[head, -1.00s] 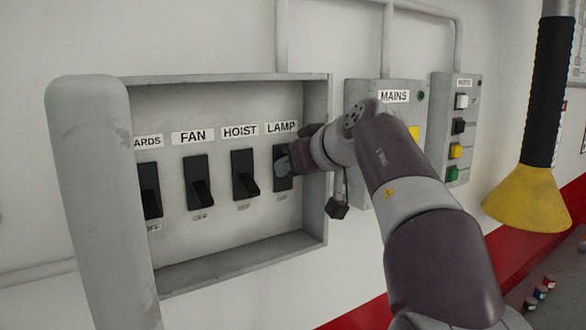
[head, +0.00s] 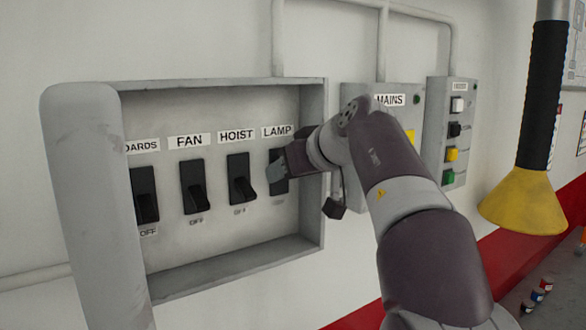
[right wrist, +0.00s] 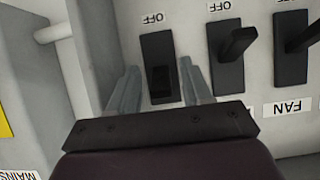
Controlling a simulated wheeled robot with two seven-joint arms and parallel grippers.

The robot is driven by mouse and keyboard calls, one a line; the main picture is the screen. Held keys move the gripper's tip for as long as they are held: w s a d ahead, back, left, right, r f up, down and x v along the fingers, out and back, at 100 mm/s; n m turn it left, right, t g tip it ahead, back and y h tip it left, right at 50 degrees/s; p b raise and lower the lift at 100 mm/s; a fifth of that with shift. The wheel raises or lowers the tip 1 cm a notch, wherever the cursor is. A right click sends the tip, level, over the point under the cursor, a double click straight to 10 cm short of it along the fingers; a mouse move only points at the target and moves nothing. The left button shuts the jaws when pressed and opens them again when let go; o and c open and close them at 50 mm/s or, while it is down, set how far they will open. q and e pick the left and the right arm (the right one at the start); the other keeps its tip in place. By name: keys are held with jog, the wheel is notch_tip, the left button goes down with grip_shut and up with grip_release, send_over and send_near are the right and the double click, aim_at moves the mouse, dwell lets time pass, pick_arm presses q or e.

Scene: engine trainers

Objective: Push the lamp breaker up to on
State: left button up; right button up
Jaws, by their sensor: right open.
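The lamp breaker (head: 280,184) is a black rocker under the LAMP label (head: 277,131), at the right end of the grey panel box (head: 225,267). My right gripper (head: 274,172) is at its front and partly hides it in the head view. In the right wrist view, which is upside down, the open grey fingers (right wrist: 160,86) stand on either side of the breaker (right wrist: 158,50). Its dark lever (right wrist: 160,80) shows between them, in the half away from the OFF tag (right wrist: 152,19). I cannot tell whether the fingers touch it. My left gripper is not in view.
The hoist breaker (head: 240,180) and fan breaker (head: 194,187) sit to the left, levers down towards OFF. The box's raised right wall (head: 313,225) is close beside my gripper. The mains box (head: 411,105) and a button box (head: 458,88) are further right.

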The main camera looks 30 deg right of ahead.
jog(key=b+v, duration=0.1)
jog(key=v, duration=1.1)
jog(key=shift+s+r, duration=0.2)
jog(key=shift+d, duration=0.1)
